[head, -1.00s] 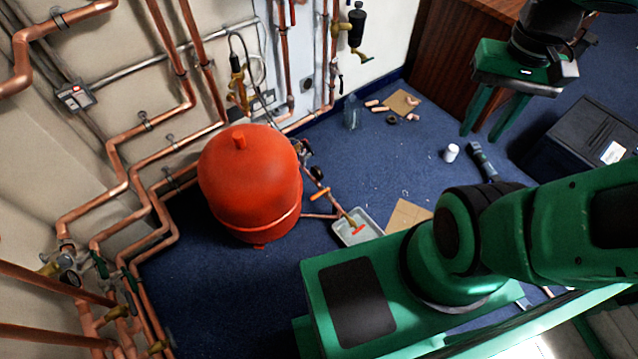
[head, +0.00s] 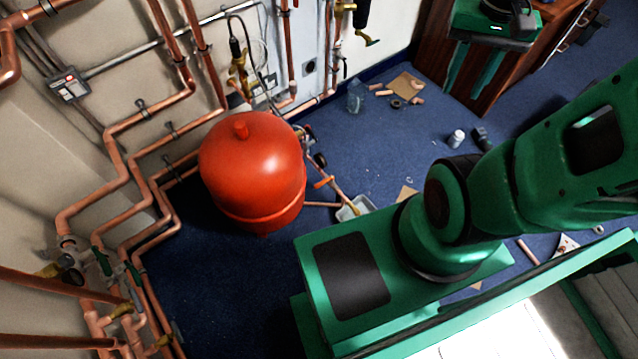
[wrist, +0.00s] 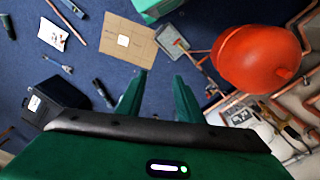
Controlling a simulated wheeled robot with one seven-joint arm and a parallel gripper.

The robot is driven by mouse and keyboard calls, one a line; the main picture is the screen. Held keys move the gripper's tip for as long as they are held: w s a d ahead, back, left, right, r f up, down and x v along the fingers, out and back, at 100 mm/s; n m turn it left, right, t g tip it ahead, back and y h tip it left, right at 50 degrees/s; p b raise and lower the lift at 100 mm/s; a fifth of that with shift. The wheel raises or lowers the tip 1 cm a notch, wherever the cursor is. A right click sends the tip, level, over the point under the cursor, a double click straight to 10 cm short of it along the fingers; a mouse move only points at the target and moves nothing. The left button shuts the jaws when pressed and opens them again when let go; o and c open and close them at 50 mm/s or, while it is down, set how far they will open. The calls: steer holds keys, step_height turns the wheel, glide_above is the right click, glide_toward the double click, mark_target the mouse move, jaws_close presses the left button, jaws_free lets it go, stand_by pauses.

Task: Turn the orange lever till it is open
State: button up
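The orange lever (head: 323,182) is a small bar on the copper pipework just right of the red tank (head: 252,172), low near the floor in the head view. A pale tray (head: 347,212) sits below that pipe; its right part is hidden by my green body. In the wrist view the tank (wrist: 258,60) and tray (wrist: 172,42) also show, but I cannot make out the lever clearly. My gripper (wrist: 160,76) is open and empty, its two green fingers apart. In the head view it is at the upper right, well away from the lever.
Copper pipes (head: 150,150) line the wall at left and back. A cardboard sheet (wrist: 118,40) lies on the floor beside the tray. Pipe scraps, a white pot (head: 456,138) and a dark case (wrist: 52,100) are scattered about. Blue carpet between tank and wooden cabinet (head: 440,45) is mostly clear.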

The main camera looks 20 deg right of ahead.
steer(key=w+f+m+h, duration=0.1)
steer(key=w+f, duration=0.4)
steer(key=w, duration=0.3)
steer(key=w+f+m, duration=0.1)
steer(key=w+f, duration=0.5)
steer(key=w, duration=0.2)
steer(key=w+a+f+t, duration=0.1)
steer(key=w+a+f, duration=0.1)
steer(key=w+f, duration=0.4)
steer(key=w+a+f, duration=0.2)
steer(key=w+f, duration=0.1)
steer(key=f, duration=0.5)
steer(key=m+t+y, duration=0.1)
steer(key=m+y, duration=0.1)
steer(key=m, duration=0.3)
glide_toward(320, 184)
steer(key=f, duration=0.2)
steer(key=w+f, duration=0.1)
steer(key=f, duration=0.5)
steer(key=shift+w+f, duration=0.1)
steer(key=shift+w, duration=0.15)
